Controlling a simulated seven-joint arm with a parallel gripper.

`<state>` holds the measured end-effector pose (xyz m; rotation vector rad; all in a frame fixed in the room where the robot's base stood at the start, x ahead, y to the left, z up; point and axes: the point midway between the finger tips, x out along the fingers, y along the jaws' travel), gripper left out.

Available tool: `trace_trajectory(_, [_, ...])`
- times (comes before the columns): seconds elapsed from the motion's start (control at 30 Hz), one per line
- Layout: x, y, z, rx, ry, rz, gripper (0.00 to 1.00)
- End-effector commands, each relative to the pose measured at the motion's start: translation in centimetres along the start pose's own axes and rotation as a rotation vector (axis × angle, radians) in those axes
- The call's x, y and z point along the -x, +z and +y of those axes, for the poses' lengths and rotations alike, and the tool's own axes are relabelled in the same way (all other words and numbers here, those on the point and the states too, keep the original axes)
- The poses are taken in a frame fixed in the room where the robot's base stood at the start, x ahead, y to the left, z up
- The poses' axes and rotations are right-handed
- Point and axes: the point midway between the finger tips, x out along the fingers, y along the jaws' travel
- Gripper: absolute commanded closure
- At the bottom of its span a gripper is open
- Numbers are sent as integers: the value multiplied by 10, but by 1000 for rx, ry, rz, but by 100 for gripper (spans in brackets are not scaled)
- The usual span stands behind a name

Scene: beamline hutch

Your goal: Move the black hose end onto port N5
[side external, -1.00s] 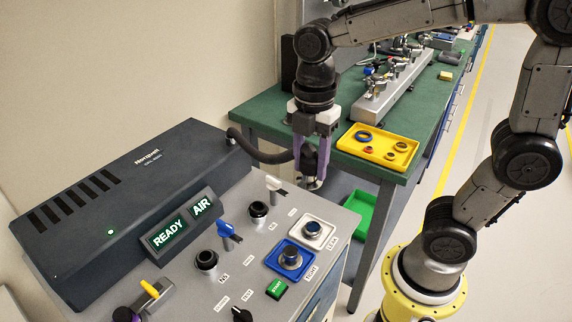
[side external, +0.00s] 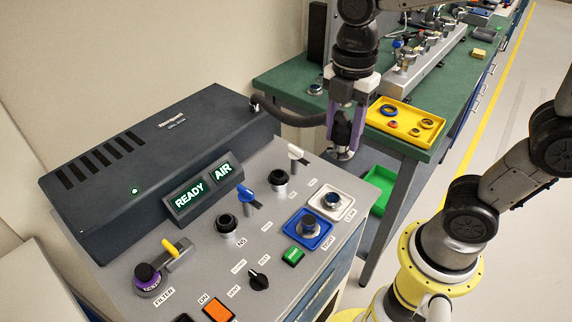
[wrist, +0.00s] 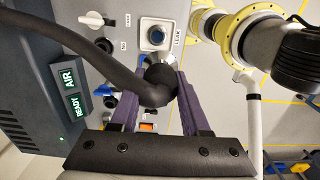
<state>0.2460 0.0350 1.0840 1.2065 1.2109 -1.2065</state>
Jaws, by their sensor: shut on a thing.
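The black hose (side external: 290,117) runs from the back of the dark unit to my gripper (side external: 345,128). The purple fingers are shut on the black hose end, which has a metallic collar at its bottom. They hold it in the air beyond the panel's far edge. In the wrist view the hose end (wrist: 160,78) sits between the fingers, and the hose curves across the picture. Port N5 (side external: 226,223) is a black round fitting on the grey panel, beside a blue-handled lever, with its label in front. The hose end is well apart from it, farther back and to the right.
A second black port (side external: 278,178) stands by a white lever (side external: 297,153). Blue-framed (side external: 308,228) and white-framed (side external: 329,200) fittings lie at the panel's right. The dark unit (side external: 165,160) shows READY and AIR. A yellow tray (side external: 425,139) of rings sits on the green bench.

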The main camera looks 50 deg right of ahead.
Motion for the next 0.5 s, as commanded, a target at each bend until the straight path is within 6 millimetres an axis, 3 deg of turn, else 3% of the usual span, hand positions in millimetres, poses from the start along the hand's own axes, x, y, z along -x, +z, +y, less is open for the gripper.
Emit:
trace_trajectory(0.13, [8,-2,12,26,3,0,100])
trace_trajectory(0.27, [17,-15,44,86,-1,0,100])
trace_trajectory(0.5, [11,-78,111,277,-4,-1,100])
